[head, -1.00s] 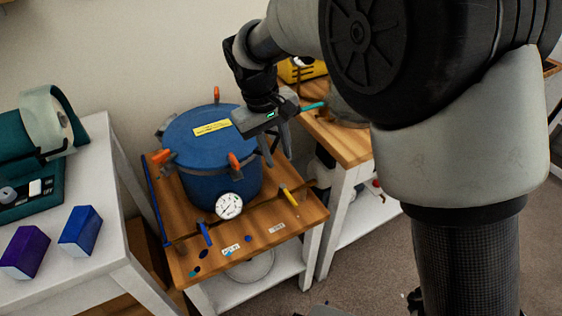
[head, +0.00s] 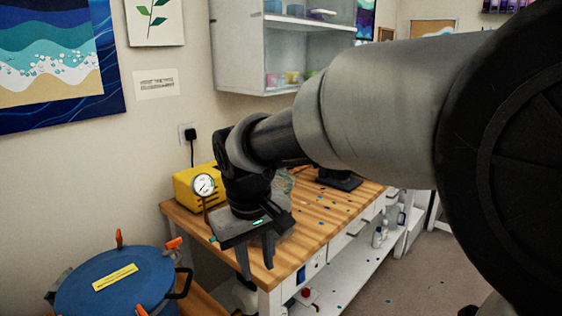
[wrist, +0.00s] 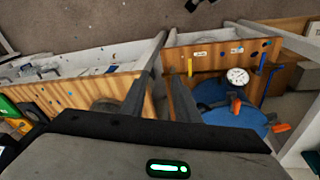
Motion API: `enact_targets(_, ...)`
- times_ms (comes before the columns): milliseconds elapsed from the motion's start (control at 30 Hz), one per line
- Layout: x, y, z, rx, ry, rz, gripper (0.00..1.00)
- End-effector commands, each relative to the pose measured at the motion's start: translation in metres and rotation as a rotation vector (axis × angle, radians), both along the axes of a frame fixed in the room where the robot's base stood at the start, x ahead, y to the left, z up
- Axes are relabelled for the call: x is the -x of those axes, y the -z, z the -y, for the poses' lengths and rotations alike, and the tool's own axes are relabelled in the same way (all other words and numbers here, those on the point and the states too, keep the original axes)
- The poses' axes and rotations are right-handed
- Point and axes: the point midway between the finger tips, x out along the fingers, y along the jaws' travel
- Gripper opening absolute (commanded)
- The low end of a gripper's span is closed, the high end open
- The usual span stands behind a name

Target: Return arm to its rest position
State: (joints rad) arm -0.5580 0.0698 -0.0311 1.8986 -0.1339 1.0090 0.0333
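My gripper (head: 257,270) hangs over the near left corner of the wooden workbench, to the right of the blue pressure pot (head: 110,283). Its two fingers point down with a gap between them and nothing held. In the wrist view my gripper (wrist: 165,65) also shows its fingers apart and empty. My arm reaches in from the right and is bent at the wrist. The pot's lid has orange-handled clamps and a yellow label. Its lower part is cut off in the head view.
The wooden workbench (head: 325,219) holds a yellow machine (head: 190,190) with a gauge beside it. A wall cabinet (head: 240,60) hangs behind. A lower white shelf (head: 350,262) carries bottles. Open floor (head: 405,285) lies at the right.

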Motion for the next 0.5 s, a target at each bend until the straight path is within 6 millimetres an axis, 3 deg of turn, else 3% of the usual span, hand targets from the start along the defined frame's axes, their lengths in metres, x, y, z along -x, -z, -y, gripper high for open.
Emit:
enact_targets(33,0.010,-0.016,0.033,-0.032,0.063,0.028,0.29)
enact_targets(200,0.054,-0.040,0.112,-0.115,0.239,0.113,0.29)
enact_targets(300,0.078,-0.043,0.141,-0.144,0.317,0.156,0.29)
enact_targets(500,0.116,-0.040,0.176,-0.182,0.434,0.227,0.29)
